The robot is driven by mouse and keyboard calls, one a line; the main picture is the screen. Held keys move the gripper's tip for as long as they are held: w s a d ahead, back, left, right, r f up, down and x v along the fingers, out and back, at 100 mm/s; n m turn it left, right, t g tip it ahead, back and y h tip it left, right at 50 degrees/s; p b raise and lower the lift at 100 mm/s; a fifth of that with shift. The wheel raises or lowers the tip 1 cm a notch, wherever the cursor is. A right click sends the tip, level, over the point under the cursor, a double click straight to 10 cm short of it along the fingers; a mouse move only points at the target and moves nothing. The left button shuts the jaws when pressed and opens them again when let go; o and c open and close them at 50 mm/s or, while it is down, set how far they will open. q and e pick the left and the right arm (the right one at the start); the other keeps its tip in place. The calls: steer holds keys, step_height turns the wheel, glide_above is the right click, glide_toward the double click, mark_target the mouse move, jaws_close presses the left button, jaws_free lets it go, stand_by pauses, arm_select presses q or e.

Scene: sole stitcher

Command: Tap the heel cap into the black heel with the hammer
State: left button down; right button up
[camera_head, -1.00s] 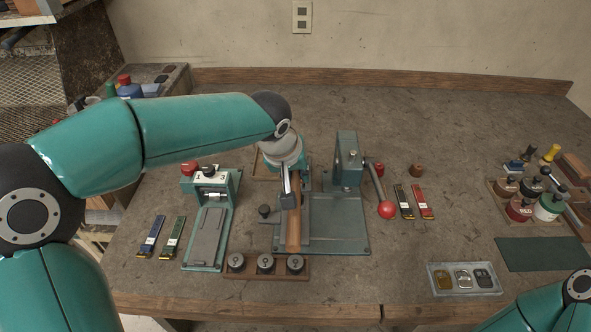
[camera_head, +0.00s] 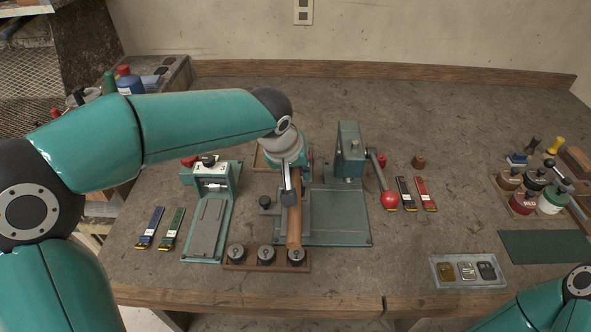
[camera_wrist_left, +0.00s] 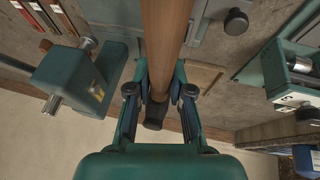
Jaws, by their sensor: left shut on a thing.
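My left gripper (camera_head: 288,196) is shut on a round brown wooden handle (camera_head: 295,228), which I take as the hammer's. The handle points toward the bench's front edge, and its near end appears over or just behind the right round dark piece of a wooden rack (camera_head: 226,264). In the left wrist view the handle (camera_wrist_left: 168,35) runs between the fingers (camera_wrist_left: 158,92) and ends in a dark tip (camera_wrist_left: 155,116). I cannot make out the hammer head. A tray (camera_head: 436,277) holds brass, silver and dark pieces. I cannot tell which things are the black heel and the heel cap.
A green press (camera_head: 350,155) with a red-knobbed lever (camera_head: 389,200) stands right of my left gripper. A smaller green device (camera_head: 216,178) stands left of it. Paint pots (camera_head: 522,201) and a dark green mat (camera_head: 545,246) lie at the right.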

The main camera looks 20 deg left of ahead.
arm_select(q)
step_height(320, 180, down, 4)
steer(key=b, duration=0.4)
steer(key=shift+f, duration=0.2)
steer(key=shift+s, duration=0.1)
steer(key=shift+f, duration=0.1)
step_height(320, 180, up, 4)
steer(key=p, duration=0.3)
steer(key=shift+r, duration=0.25)
steer(key=shift+f, duration=0.1)
